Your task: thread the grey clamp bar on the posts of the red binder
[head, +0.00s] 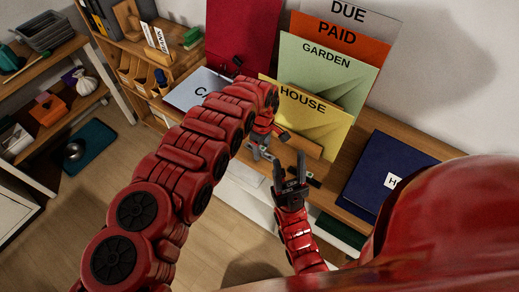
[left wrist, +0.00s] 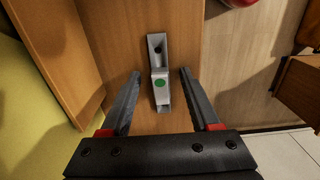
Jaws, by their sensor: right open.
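The grey clamp bar (left wrist: 161,92) lies on a wooden surface in the left wrist view. It is a narrow light-grey piece with a green dot and a dark hole near its far end. My left gripper (left wrist: 160,73) is open, with one finger on each side of the bar and gaps between. In the head view my left arm partly hides that gripper. A tall red panel (head: 243,32), which looks like the red binder, stands against the wall. I cannot make out its posts. My right gripper (head: 291,172) is open and empty in front of the desk edge.
Behind the grippers stand a yellow HOUSE folder (head: 312,112), a green GARDEN folder (head: 325,78) and an orange PAID folder (head: 345,42). A dark blue binder (head: 382,165) lies at the right. Shelves (head: 75,95) fill the left.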

